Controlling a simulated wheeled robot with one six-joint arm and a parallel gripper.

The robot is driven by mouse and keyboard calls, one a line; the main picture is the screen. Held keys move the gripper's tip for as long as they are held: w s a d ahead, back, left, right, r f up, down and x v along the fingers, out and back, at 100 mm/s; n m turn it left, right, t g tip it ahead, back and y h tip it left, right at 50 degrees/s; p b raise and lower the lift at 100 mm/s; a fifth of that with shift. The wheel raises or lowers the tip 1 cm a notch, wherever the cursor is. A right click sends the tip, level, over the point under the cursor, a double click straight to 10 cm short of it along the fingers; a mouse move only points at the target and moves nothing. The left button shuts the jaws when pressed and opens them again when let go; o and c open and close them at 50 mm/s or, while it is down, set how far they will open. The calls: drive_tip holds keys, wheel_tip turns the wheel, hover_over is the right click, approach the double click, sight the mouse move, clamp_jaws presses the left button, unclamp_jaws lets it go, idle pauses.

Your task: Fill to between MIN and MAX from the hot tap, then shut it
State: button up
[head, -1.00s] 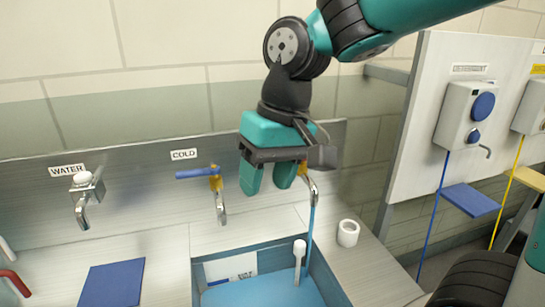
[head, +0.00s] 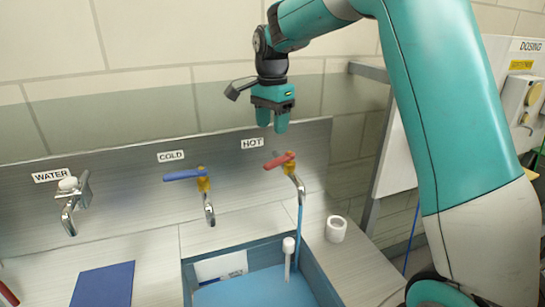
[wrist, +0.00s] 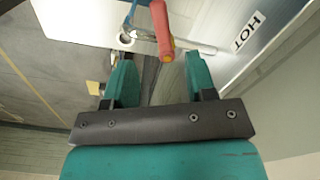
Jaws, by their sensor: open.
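The hot tap, with a red lever (head: 280,161) and a curved metal spout (head: 298,186), is on the steel back panel under the HOT label (head: 252,143). A thin blue stream (head: 300,222) runs from its spout into the sink (head: 235,252). The sink holds blue water (head: 245,292); a white marked plate (head: 220,267) is on its back wall, its marks too small to read. My gripper (head: 272,124) is open and empty, above the red lever and apart from it. In the wrist view the lever (wrist: 162,30) lies beyond the fingertips (wrist: 160,68).
A blue-levered cold tap (head: 186,175) and a water tap (head: 72,195) are to the left. A white upright post (head: 288,258) stands in the sink. A white cup-like roll (head: 336,229) and a blue mat (head: 103,285) lie on the counter.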

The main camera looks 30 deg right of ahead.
sight(272, 162)
wheel_tip(272, 162, down, 10)
drive_tip(key=shift+f+p, duration=0.15)
drive_tip(key=shift+p, duration=0.75)
drive_tip(key=shift+c, duration=0.2)
